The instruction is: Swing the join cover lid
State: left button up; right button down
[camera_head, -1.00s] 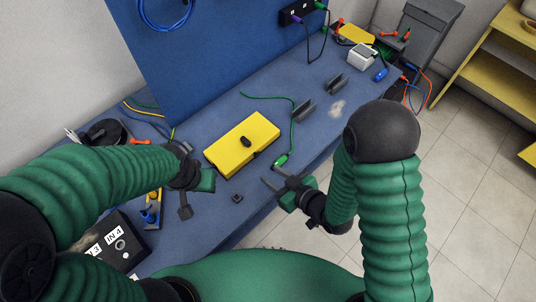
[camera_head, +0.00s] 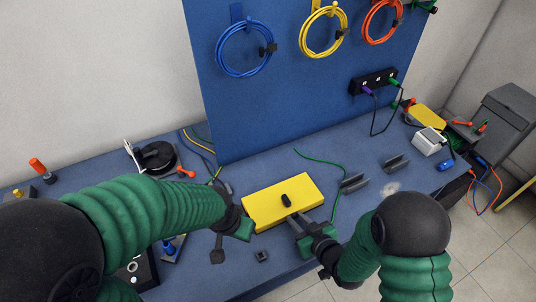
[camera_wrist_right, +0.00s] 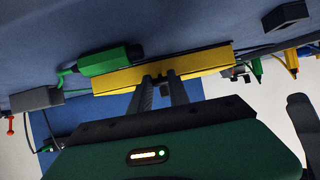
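The join cover is a yellow box lid (camera_head: 268,199) with a black knob (camera_head: 286,200) on top, lying closed and flat on the blue bench. My right gripper (camera_head: 295,215) is at the lid's front edge. In the right wrist view its two fingers (camera_wrist_right: 160,79) reach the yellow lid's edge (camera_wrist_right: 205,65), with a gap between them. A small dark part shows at the tips; I cannot tell whether they touch it. My left gripper (camera_head: 222,222) is open and empty, left of the lid, with its fingers spread wide.
A green connector (camera_wrist_right: 110,60) lies beside the lid in the wrist view. Dark grey brackets (camera_head: 395,163) stand to the right. A small black block (camera_head: 262,256) sits in front. A blue board (camera_head: 290,90) with coiled cables rises behind.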

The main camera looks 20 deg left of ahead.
aim_at(290, 205)
jog(key=shift+r, duration=0.15)
jog(key=shift+w+a+r+p, duration=0.1)
jog(key=shift+a+r+p, duration=0.1)
jog(key=shift+r+p, duration=0.1)
jog(key=shift+w+a+r+p, duration=0.1)
jog(key=shift+w+r+p, duration=0.1)
jog(key=shift+r+p, duration=0.3)
jog(key=shift+w+a+r+p, duration=0.1)
jog(key=shift+w+r+p, duration=0.1)
jog(key=shift+r+p, duration=0.3)
jog(key=shift+w+a+r+p, duration=0.1)
jog(key=shift+r+p, duration=0.1)
jog(key=shift+r, duration=0.15)
jog(key=shift+w+a+r+p, duration=0.1)
jog(key=shift+r+p, duration=0.05)
jog(key=shift+r, duration=0.2)
jog(key=shift+a, duration=0.1)
